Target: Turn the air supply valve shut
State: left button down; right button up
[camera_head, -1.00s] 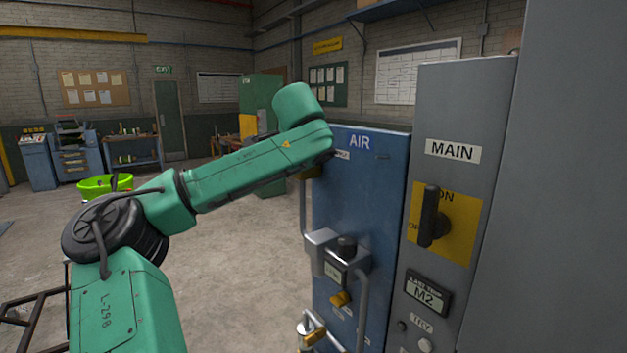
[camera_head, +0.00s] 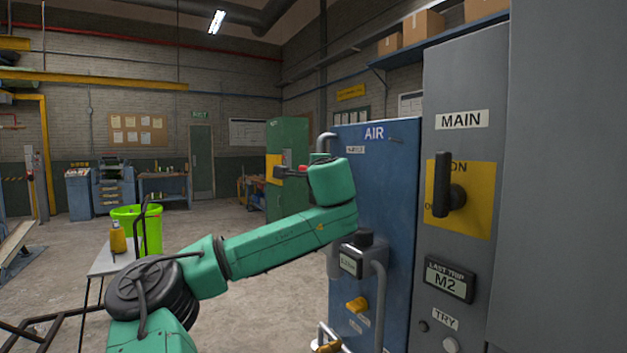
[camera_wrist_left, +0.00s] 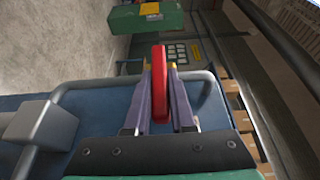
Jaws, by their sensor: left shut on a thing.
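The red valve lever (camera_wrist_left: 159,85) stands out upright in the left wrist view, beside a grey pipe (camera_wrist_left: 100,83) at the blue air cabinet. My left gripper (camera_wrist_left: 160,68) is shut on it, one purple-grey finger on each side. In the head view a little red (camera_head: 303,168) shows beside my green wrist, left of the blue cabinet marked AIR (camera_head: 377,160). My own wrist hides most of the gripper there. The valve's body and any open or shut marking on it cannot be made out. My right gripper is in neither view.
The grey MAIN panel (camera_head: 461,90) with its black rotary handle (camera_head: 442,186) stands right of the air cabinet. A gauge box (camera_head: 351,261) and grey pipes jut from the cabinet's front. A green cabinet (camera_head: 288,150) stands behind. Open floor lies to the left.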

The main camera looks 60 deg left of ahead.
pick_arm(q)
jog(key=shift+f, duration=0.2)
jog(key=c, duration=0.8)
grip_release()
jog(key=shift+r, duration=0.1)
jog(key=shift+o, duration=0.2)
jog(key=b+v, duration=0.3)
jog(key=v, duration=1.1)
jog(key=shift+d, duration=0.3)
jog(key=shift+s, duration=0.15)
jog(key=shift+f, duration=0.25)
